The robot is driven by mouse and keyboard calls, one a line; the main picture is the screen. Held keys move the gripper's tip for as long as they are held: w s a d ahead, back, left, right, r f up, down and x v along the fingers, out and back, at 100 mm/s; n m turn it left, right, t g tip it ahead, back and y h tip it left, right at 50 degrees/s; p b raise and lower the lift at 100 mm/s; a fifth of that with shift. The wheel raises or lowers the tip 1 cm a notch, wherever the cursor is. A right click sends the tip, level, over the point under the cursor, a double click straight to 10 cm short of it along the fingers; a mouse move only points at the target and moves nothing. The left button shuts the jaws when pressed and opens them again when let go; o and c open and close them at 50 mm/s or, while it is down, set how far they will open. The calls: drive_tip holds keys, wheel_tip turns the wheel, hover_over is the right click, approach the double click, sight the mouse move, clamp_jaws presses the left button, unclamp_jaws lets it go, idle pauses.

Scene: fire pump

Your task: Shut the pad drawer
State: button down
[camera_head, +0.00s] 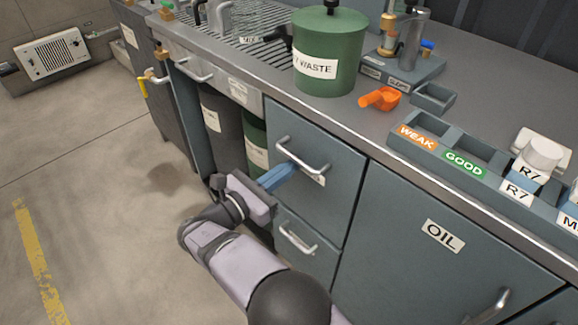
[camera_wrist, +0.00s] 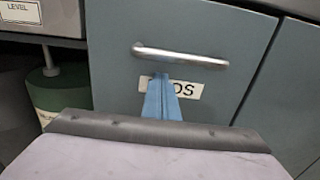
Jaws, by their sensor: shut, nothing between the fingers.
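The pad drawer (camera_head: 335,180) is a grey-blue front in the workbench with a metal bar handle (camera_head: 303,157). In the wrist view its front (camera_wrist: 120,80) fills the middle, with the handle (camera_wrist: 180,56) across it and a white label (camera_wrist: 188,91) partly covered, "DS" showing. The drawer looks flush or nearly flush with the bench front; a small gap cannot be told. My gripper (camera_head: 292,168) has blue fingers shut with nothing between them. In the wrist view the fingertips (camera_wrist: 160,78) lie over the label just below the handle; whether they touch the front cannot be told.
A smaller drawer with a handle (camera_head: 297,240) is below, and the OIL door (camera_head: 440,240) is to the right. Bins (camera_head: 222,130) stand in the open bay at left. On the worktop are a green waste can (camera_head: 328,45), an orange scoop (camera_head: 380,98) and a sorting tray (camera_head: 480,150).

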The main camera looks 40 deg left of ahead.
drive_tip(key=s+p, duration=0.2)
drive_tip(key=s, duration=1.2)
drive_tip(key=shift+r, duration=0.1)
